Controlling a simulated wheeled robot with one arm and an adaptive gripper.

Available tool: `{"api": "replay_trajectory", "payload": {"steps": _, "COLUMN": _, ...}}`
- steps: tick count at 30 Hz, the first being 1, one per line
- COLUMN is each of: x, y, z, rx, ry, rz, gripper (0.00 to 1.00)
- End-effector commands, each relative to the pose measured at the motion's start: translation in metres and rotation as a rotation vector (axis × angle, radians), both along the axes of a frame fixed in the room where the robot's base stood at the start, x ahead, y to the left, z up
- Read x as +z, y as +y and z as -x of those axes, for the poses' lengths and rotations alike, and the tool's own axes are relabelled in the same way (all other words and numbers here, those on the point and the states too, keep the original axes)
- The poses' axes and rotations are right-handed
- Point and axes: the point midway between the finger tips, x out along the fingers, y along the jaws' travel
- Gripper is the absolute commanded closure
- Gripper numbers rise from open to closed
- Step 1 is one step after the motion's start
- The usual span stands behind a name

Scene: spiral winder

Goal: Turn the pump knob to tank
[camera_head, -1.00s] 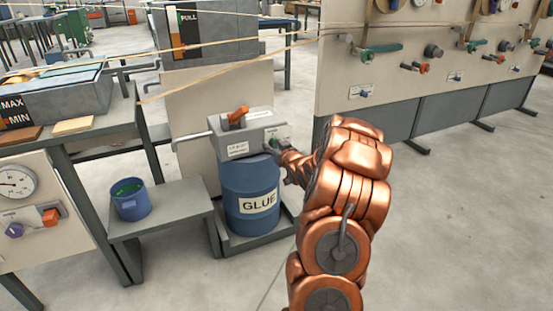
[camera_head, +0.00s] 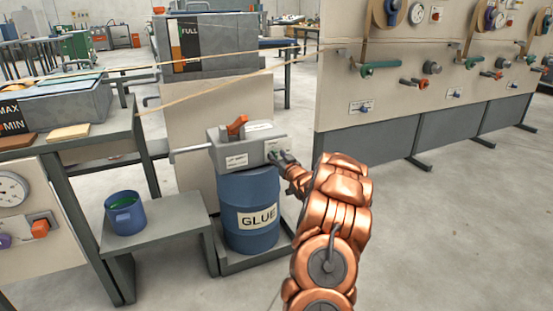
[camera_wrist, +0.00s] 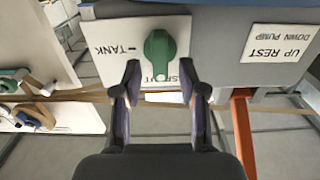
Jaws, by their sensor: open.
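The green pump knob (camera_wrist: 159,52) sits on a white label plate on the grey pump box (camera_wrist: 230,70), which appears upside down in the wrist view. The word TANK (camera_wrist: 107,49) is to the knob's left there; another word below the knob is partly hidden. The knob's grip bar stands about vertical in that view, not towards TANK. My gripper (camera_wrist: 160,85) is open, its two fingertips just below the knob and to either side; I cannot tell if they touch. In the head view my gripper (camera_head: 288,163) is at the right end of the pump box (camera_head: 240,150).
The box sits on a blue GLUE drum (camera_head: 248,190). An orange lever (camera_head: 237,124) is on top of the box.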

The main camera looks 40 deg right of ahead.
Motion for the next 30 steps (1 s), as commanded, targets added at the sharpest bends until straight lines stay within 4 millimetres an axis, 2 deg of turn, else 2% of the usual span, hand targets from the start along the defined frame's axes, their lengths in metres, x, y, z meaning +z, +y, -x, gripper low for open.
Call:
{"api": "replay_trajectory", "payload": {"steps": 6, "x": -0.0002, "y": -0.0037, "z": -0.0104, "rx": -0.001, "ry": 0.0, "rz": 0.001, "gripper": 0.58}}
{"api": "replay_trajectory", "payload": {"steps": 16, "x": 0.0, "y": -0.004, "z": -0.0116, "rx": -0.001, "ry": 0.001, "rz": 0.0, "gripper": 0.59}}
{"api": "replay_trajectory", "payload": {"steps": 27, "x": 0.0, "y": -0.0038, "z": -0.0116, "rx": -0.001, "ry": 0.001, "rz": 0.0, "gripper": 0.98}}
{"api": "replay_trajectory", "payload": {"steps": 30, "x": 0.0, "y": -0.0039, "z": -0.0116, "rx": -0.001, "ry": 0.001, "rz": 0.0, "gripper": 1.0}}
